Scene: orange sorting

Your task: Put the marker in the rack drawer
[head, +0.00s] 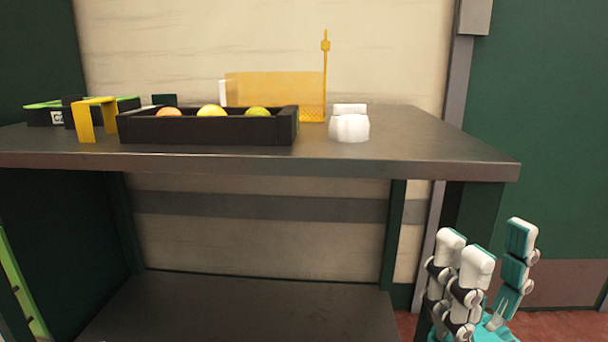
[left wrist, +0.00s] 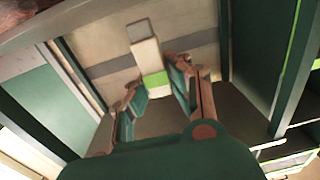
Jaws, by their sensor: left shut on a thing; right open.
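The marker (left wrist: 146,54) is a pale stick with a grey end and a green band, seen in the left wrist view. My left gripper (left wrist: 155,80) is shut on it near the green band, with the grey end pointing away. In the head view the left gripper and the marker are out of sight. A dark rack with bright green edges (left wrist: 290,82) stands at the right of the left wrist view. I cannot make out a drawer for sure. My right gripper (head: 483,250) is open and empty at the lower right, beside the table.
The dark table (head: 430,160) holds a black tray (head: 205,131) with several fruits, a yellow bracket (head: 85,122), an orange see-through holder (head: 275,92), a white object (head: 349,124) and a black-green box (head: 45,115). The lower shelf (head: 240,312) looks bare.

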